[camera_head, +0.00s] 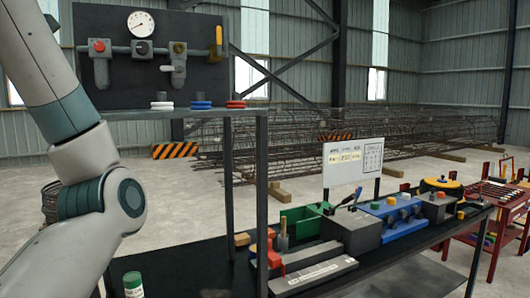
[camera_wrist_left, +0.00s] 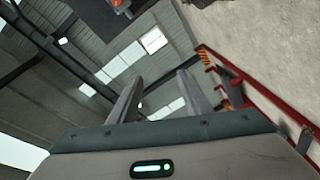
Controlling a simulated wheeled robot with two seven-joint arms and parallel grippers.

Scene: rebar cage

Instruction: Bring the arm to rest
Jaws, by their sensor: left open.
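My left arm (camera_head: 75,120) comes in from the left in the head view, raised in front of the workbench. Its links bend at an elbow near the lower left. The left gripper itself is outside the head view. In the left wrist view my left gripper (camera_wrist_left: 160,90) shows two grey fingers spread apart with nothing between them. Behind the fingers are the hall's wall and roof, tilted in the picture. My right arm and right gripper are in neither view.
A raised shelf holds a gauge panel (camera_head: 150,58) close to my arm. A red cart (camera_head: 497,215) stands right; the rebar cage (camera_head: 290,135) lies behind.

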